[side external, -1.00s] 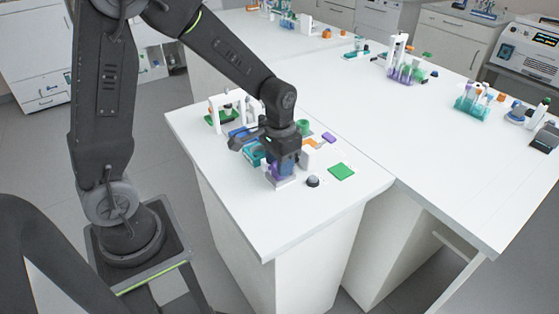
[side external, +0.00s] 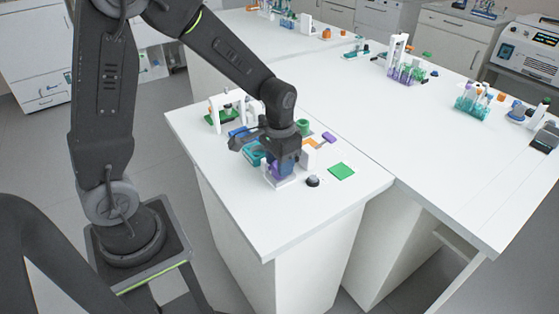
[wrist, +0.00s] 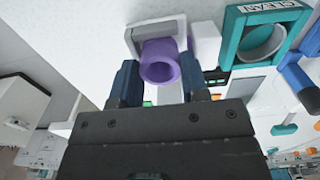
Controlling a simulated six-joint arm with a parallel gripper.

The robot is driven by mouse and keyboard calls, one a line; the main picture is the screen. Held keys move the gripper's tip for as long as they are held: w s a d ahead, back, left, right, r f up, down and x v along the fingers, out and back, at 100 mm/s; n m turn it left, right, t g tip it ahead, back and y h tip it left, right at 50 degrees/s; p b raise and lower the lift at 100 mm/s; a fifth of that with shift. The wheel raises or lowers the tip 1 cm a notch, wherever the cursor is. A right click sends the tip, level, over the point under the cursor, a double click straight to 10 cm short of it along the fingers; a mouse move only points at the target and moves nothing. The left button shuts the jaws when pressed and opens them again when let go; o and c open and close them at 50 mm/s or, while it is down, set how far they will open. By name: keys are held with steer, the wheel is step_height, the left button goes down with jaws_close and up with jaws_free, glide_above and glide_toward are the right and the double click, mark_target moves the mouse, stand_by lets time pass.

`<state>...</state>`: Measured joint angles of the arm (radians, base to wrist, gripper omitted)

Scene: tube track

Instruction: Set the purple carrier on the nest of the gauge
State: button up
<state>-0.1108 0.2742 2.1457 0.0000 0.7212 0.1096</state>
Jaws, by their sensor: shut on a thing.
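The purple carrier (wrist: 160,62) is a short hollow tube with an open round end in the wrist view. It also shows low under my wrist in the side view (side external: 276,171). My gripper (wrist: 159,72) is shut on it, with one dark blue finger on each side. The gauge (wrist: 134,40) is a white block with a grey recessed face around the carrier's far end. In the side view its white base (side external: 284,183) is directly below the carrier. My fingers and the carrier hide the nest, so I cannot tell whether the carrier is fully seated.
A teal holder marked CLEAN (wrist: 233,45) with a round opening stands close to the right. A dark round knob (side external: 312,181) and a green pad (side external: 341,172) lie right of the gauge. A white frame (side external: 213,112) stands behind. The front tabletop is clear.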

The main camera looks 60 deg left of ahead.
steer(key=shift+f, duration=0.1)
steer(key=o, duration=0.9)
steer(key=shift+c, duration=0.2)
steer(key=shift+a, duration=0.1)
step_height(320, 180, up, 14)
stand_by(0.4)
steer(key=shift+s+d, duration=0.1)
steer(key=shift+d, duration=0.1)
steer(key=s+d+r+t, duration=0.1)
steer(key=s+d+t, duration=0.1)
steer(key=s, duration=0.5)
steer(key=s+d+r+t, duration=0.1)
steer(key=s+t, duration=0.2)
steer(key=s, duration=0.4)
steer(key=shift+s+d+r+t, duration=0.25)
steer(key=shift+d+r+t, duration=0.05)
steer(key=shift+d+r, duration=0.05)
